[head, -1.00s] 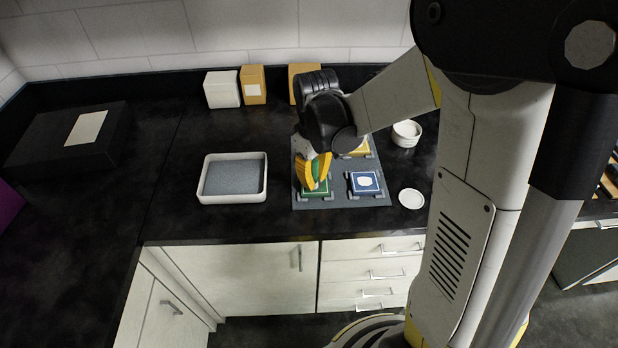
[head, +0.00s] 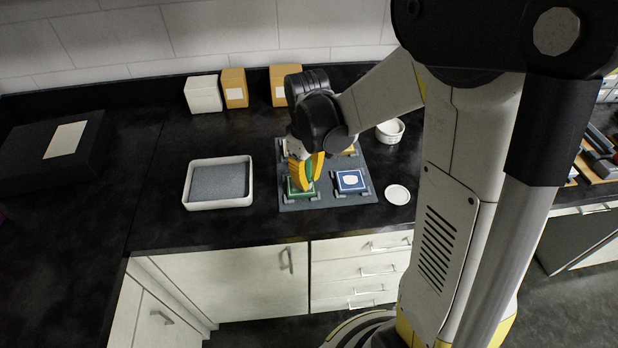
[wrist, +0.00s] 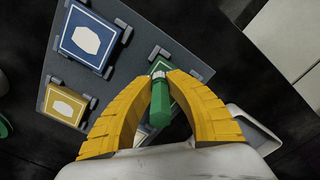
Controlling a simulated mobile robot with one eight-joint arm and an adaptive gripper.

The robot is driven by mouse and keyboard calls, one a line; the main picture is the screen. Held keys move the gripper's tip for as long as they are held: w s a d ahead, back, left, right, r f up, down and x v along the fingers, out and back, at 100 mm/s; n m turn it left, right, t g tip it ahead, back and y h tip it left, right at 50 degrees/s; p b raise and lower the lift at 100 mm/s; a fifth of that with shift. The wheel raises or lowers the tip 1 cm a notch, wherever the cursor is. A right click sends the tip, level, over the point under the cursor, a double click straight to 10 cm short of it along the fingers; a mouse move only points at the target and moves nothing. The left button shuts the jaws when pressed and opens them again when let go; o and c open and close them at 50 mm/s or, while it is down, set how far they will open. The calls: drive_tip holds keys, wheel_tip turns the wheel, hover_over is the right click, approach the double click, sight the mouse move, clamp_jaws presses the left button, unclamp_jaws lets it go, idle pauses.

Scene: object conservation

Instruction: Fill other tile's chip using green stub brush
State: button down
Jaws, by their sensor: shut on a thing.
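My gripper (head: 304,172) has its yellow fingers shut on the green stub brush (wrist: 160,104), tip pointing down. The brush is over the green tile (head: 300,189); I cannot tell whether its tip touches. The green tile also shows in the wrist view (wrist: 176,64), partly hidden by fingers and brush. The blue tile (head: 340,187) lies to its right, with a white irregular patch in its middle. The blue tile also shows in the wrist view (wrist: 70,43). A yellow tile (wrist: 61,109) with a pale patch lies behind, mostly hidden by my arm in the head view.
The tiles sit between small grey clips on a dark grey mat (head: 318,203). A white tray (head: 219,204) with a grey pad stands left. A white disc (head: 397,195) and a white bowl (head: 390,131) stand right. Boxes line the back wall. The front counter edge is clear.

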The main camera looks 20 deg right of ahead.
sight(293, 182)
drive_tip(key=shift+w+a, duration=0.3)
drive_tip(key=shift+a, duration=0.6)
drive_tip(key=shift+w+a, duration=0.25)
drive_tip(key=shift+a, duration=0.65)
drive_tip(key=shift+w, duration=0.1)
drive_tip(key=shift+w+d, duration=0.35)
drive_tip(key=shift+w, duration=0.55)
drive_tip(key=shift+d, duration=0.1)
drive_tip(key=shift+s+d, duration=0.25)
drive_tip(key=shift+d, duration=0.4)
drive_tip(key=shift+s+d, duration=0.25)
drive_tip(key=shift+d, duration=0.35)
drive_tip(key=shift+s+d, duration=0.25)
drive_tip(key=shift+d, duration=0.4)
drive_tip(key=shift+a, duration=0.1)
